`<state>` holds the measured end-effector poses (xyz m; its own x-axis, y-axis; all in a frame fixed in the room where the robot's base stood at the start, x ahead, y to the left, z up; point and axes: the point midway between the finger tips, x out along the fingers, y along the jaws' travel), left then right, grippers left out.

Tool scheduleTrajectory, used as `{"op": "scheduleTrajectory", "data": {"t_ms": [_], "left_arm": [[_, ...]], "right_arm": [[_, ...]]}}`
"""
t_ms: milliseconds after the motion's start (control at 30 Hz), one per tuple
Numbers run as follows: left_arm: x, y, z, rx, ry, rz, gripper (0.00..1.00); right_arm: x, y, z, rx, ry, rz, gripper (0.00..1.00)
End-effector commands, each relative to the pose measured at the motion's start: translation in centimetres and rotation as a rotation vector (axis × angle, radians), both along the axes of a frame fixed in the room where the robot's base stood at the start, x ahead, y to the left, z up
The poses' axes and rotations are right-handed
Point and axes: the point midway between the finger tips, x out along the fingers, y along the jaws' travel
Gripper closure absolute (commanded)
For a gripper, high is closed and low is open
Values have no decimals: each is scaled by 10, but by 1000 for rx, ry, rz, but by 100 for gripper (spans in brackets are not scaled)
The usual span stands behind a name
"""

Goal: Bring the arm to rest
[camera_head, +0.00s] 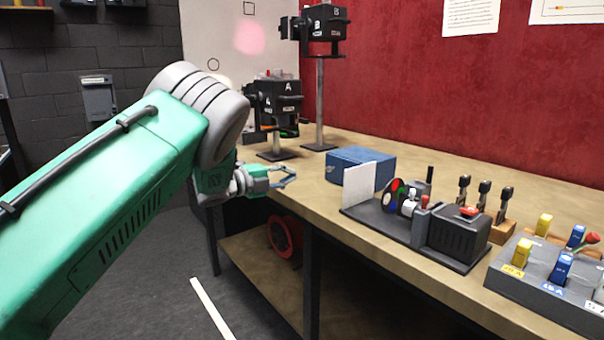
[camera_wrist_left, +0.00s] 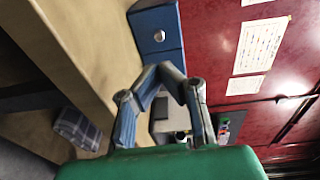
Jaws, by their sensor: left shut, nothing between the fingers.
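My left arm (camera_head: 120,200) is green with a grey joint and reaches in from the left of the head view. My left gripper (camera_head: 287,178) is shut and empty, over the table's left edge, to the left of the blue box and apart from it. In the left wrist view the gripper's fingers (camera_wrist_left: 165,72) come together in front of the blue box (camera_wrist_left: 158,30). The cue buttons sit on a grey panel (camera_head: 548,294) at the lower right, with yellow and blue levers. My right gripper is not in view.
The wooden table (camera_head: 330,215) runs along the red wall. On it stand a blue box (camera_head: 360,168), a white card (camera_head: 357,187), a dark device with coloured discs (camera_head: 455,237), and two black lamps on stands (camera_head: 275,105) (camera_head: 322,22). Open floor lies left of the table.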

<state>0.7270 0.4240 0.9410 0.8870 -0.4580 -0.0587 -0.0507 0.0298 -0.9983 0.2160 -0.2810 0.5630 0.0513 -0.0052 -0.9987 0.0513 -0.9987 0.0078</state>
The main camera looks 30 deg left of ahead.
Motion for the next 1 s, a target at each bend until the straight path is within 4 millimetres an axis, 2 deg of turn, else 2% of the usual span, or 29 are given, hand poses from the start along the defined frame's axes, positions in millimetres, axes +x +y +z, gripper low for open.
{"op": "scheduleTrajectory", "data": {"t_ms": [200,400,467,533,567,667,767,800,867,900,967,1000], "left_arm": [[-19,14,-2,-3,3,0,100],[-23,16,-3,-6,4,1,100],[-24,15,-9,-21,19,14,100],[-27,13,-26,-73,64,53,100],[-30,11,-38,-105,94,78,100],[-49,4,-93,-255,239,203,100],[-85,-8,-159,-425,422,363,100],[-102,-14,-183,-488,495,427,100],[-131,-23,-218,-573,602,524,100],[-153,-30,-240,-625,673,589,100],[-187,-42,-269,-694,775,685,100],[-211,-50,-286,-734,844,751,100]], "right_arm": [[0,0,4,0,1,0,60],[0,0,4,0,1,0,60],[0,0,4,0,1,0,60],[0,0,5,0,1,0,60],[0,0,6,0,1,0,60],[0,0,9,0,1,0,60],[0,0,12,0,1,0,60],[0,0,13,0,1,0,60],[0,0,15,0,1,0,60],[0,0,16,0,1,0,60],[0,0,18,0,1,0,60],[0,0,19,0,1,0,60]]}}
